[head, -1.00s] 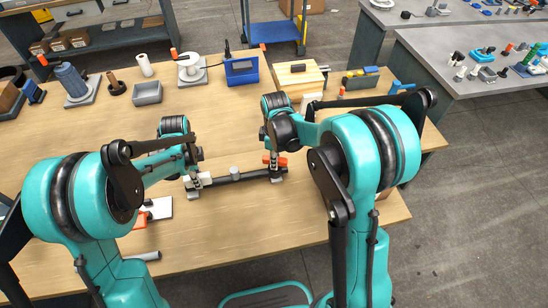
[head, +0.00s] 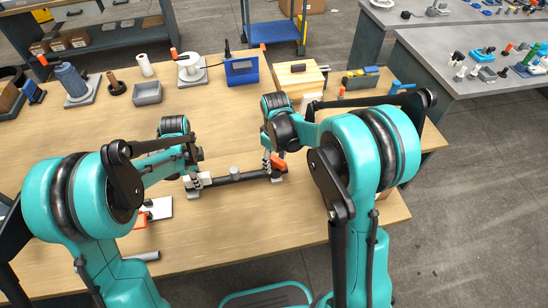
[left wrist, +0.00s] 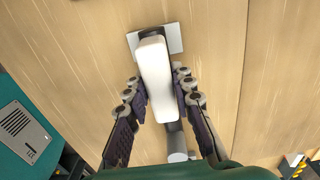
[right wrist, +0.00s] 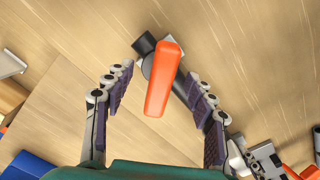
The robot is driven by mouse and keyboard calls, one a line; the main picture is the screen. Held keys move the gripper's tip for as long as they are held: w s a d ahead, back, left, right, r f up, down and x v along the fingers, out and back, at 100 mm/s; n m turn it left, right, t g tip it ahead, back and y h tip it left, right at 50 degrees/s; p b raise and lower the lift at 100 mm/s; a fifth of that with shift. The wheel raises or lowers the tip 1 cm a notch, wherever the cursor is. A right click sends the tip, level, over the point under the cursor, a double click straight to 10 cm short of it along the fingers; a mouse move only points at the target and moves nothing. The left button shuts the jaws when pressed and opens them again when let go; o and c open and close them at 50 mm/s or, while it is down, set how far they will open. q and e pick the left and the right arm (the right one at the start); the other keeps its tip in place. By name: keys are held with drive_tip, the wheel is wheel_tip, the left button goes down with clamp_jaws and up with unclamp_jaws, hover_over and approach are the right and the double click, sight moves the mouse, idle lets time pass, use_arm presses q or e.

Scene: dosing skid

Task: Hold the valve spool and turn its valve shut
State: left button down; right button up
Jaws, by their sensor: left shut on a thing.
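The valve spool is a dark pipe (head: 240,177) lying on the table between my two grippers, with a short grey stub in its middle. Its left end has a white block (left wrist: 155,78) on a pale plate. My left gripper (head: 193,179) is shut on this white block, one finger along each side. The orange valve handle (right wrist: 162,80) is at the spool's right end, lying at an angle across the pipe. My right gripper (right wrist: 158,88) is over it, open, with a finger on each side and visible gaps between fingers and handle.
A white plate (head: 159,208) and an orange-handled item lie left of the spool, partly behind my left arm. A grey bin (head: 148,93), a blue box (head: 241,71) and a wooden box (head: 299,76) stand at the back.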

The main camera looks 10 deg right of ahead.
drive_tip(key=shift+r, duration=3.55)
drive_tip(key=c, duration=0.3)
wheel_tip(320, 180, up, 3)
drive_tip(key=shift+f, duration=5)
